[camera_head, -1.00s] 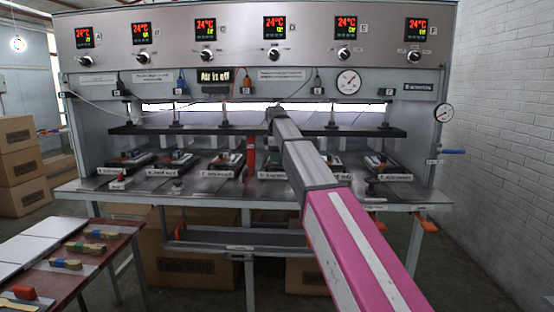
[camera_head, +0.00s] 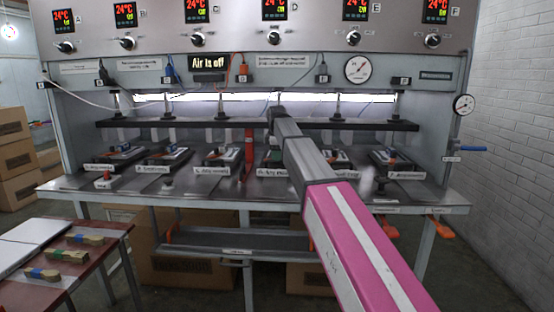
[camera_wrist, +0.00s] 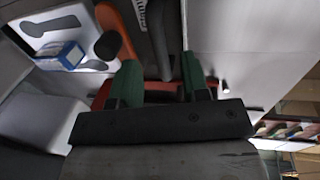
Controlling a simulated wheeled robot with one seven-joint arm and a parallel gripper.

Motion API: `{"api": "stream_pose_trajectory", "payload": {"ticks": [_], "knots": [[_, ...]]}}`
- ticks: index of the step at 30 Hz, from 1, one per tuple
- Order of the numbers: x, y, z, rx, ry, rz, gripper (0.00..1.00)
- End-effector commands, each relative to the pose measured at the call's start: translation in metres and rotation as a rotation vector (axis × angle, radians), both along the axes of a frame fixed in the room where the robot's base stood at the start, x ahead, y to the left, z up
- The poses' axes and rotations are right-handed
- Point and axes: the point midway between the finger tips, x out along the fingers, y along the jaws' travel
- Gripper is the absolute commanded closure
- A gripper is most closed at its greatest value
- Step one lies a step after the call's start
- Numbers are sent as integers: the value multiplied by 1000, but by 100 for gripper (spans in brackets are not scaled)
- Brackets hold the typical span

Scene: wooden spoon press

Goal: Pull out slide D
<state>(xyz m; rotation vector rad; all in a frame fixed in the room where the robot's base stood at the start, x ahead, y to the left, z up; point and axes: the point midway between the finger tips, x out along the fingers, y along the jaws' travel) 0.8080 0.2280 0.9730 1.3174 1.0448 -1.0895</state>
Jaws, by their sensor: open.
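Slide D (camera_head: 273,172) is the fourth labelled slide from the left on the press bench. My arm partly covers it in the head view. In the wrist view my gripper (camera_wrist: 160,78) is open, with two green fingers apart. A dark rounded bar (camera_wrist: 158,40) shows between and beyond the fingers; I cannot tell whether they touch it. Beside it are an orange-handled part (camera_wrist: 117,30), a blue-and-white block (camera_wrist: 60,55) and a pale plate with a dark spoon shape (camera_wrist: 55,24). I cannot tell which slide these belong to.
Neighbouring slides C (camera_head: 212,171) and E (camera_head: 338,171) lie either side. A dark press bar (camera_head: 180,122) runs above the slides. A sign reads "Air is off" (camera_head: 209,63). A red-brown table (camera_head: 100,262) with spoons stands at the front left. Cardboard boxes sit under the bench.

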Motion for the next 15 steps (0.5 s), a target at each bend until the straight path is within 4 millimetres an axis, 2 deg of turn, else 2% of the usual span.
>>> {"api": "stream_pose_trajectory", "payload": {"ticks": [5,13,14,15], "knots": [[4,0,-21,0,0,0,58],[5,0,-23,0,-1,0,58],[5,0,-23,0,-1,0,61],[5,0,-23,0,-1,0,74]]}}
